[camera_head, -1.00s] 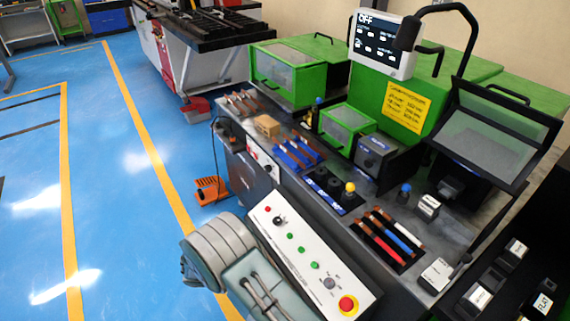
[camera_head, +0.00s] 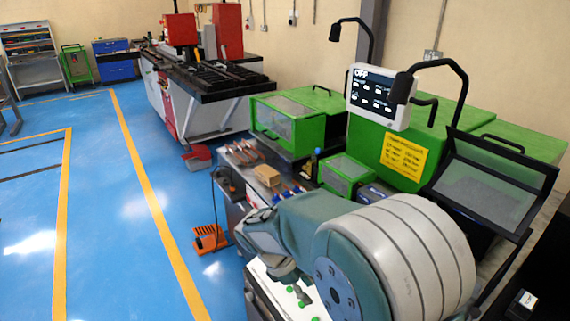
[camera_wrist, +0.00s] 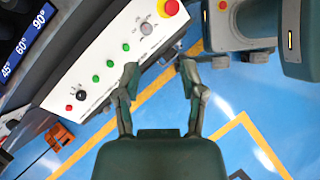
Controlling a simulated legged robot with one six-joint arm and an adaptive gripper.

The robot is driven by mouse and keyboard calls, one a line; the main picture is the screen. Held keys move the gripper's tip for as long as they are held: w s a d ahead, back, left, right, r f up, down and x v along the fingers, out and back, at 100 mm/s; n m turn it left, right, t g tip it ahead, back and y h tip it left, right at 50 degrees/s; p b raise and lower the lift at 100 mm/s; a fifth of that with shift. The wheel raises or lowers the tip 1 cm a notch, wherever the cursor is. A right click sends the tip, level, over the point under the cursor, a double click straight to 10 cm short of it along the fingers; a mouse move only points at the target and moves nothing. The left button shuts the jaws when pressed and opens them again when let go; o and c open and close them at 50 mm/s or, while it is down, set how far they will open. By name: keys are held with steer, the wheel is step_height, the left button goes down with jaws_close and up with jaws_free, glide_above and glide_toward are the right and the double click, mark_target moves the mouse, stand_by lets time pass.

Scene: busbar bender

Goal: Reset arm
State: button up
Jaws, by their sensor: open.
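My gripper (camera_wrist: 158,72) is open and empty in the wrist view, its two fingers spread apart. Between and beyond the fingers lie the blue floor and the edge of a white control panel (camera_wrist: 105,55) with green buttons, a black knob and a red button. In the head view my folded arm fills the lower right and covers most of this panel (camera_head: 262,290); my gripper's fingers cannot be made out clearly there.
The busbar bender's green housing (camera_head: 460,130) stands at the right, with an OFF display (camera_head: 381,97) and a raised clear guard (camera_head: 490,185). An orange foot pedal (camera_head: 209,238) is on the floor. Open blue floor (camera_head: 105,250) lies to the left.

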steer(key=s+d+r+m+t+y, duration=0.3)
steer(key=s+d+r+m, duration=0.2)
steer(key=s+r+m, duration=0.2)
steer(key=s+d+r+m+t+y, duration=0.3)
steer(key=s+d+r+m, duration=0.2)
steer(key=s+r+m, duration=0.2)
steer(key=s+m, duration=0.2)
steer(key=m, duration=0.1)
steer(key=shift+s+d+r, duration=0.3)
steer(key=shift+d+r, duration=0.05)
steer(key=shift+d, duration=0.05)
